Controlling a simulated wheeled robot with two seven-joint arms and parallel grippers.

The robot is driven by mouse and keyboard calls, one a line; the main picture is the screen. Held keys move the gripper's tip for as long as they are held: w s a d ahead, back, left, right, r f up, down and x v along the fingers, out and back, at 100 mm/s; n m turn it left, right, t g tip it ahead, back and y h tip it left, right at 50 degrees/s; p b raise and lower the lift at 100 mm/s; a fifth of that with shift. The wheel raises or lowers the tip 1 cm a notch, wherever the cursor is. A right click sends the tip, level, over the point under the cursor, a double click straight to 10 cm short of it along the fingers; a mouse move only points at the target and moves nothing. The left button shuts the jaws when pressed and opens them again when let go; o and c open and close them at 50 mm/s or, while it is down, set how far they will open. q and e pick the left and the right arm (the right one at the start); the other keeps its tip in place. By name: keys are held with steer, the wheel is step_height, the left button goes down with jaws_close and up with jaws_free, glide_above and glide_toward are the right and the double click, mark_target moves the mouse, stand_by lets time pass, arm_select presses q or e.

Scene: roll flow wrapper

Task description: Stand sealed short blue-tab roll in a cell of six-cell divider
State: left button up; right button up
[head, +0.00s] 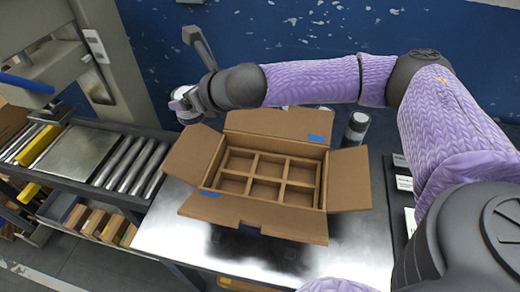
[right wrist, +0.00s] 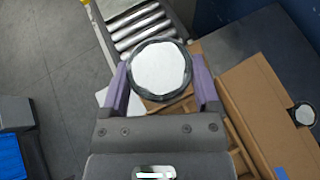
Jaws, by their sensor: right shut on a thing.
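My right gripper (right wrist: 160,88) is shut on a roll (right wrist: 160,70) with a round white end and a dark rim, held between two purple fingers. In the head view the roll (head: 187,117) is at the far left end of my right arm, left of the carton. I see no blue tab on it, so I cannot tell its kind. The six-cell divider (head: 253,175) sits in the open carton (head: 283,225) on the metal table; its visible cells look empty. My left gripper is not in view.
The carton's flaps stand spread outward, some with blue marks. Another roll (head: 356,127) stands behind the carton, at its right; dark items beside it are partly hidden. A roller conveyor (head: 130,163) lies to the left. The table (head: 165,225) is clear in front of the carton.

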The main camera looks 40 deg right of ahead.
steer(key=s+d+f+n+y, duration=0.1)
steer(key=s+f, duration=0.1)
steer(key=f, duration=0.2)
steer(key=s+d+f+n+g+y+b, duration=0.1)
steer(key=s+f+n, duration=0.1)
steer(key=f, duration=0.3)
steer(key=s+d+f+n+g+y+b, duration=0.1)
steer(key=s+f+y, duration=0.1)
steer(key=f, duration=0.3)
steer(key=shift+s+d+f, duration=0.1)
steer(key=shift+d+f, duration=0.15)
steer(key=shift+d, duration=0.1)
step_height(320, 180, down, 10)
steer(key=b, duration=0.6)
steer(key=shift+f+b, duration=0.15)
steer(key=shift+b, duration=0.15)
steer(key=o, duration=1.2)
steer(key=shift+s+d+r, duration=0.2)
steer(key=shift+r, duration=0.1)
arm_select(q)
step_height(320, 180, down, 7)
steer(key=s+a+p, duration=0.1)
steer(key=p, duration=0.1)
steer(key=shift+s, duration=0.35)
arm_select(e)
steer(key=v, duration=1.1)
steer(key=shift+d+r, duration=0.2)
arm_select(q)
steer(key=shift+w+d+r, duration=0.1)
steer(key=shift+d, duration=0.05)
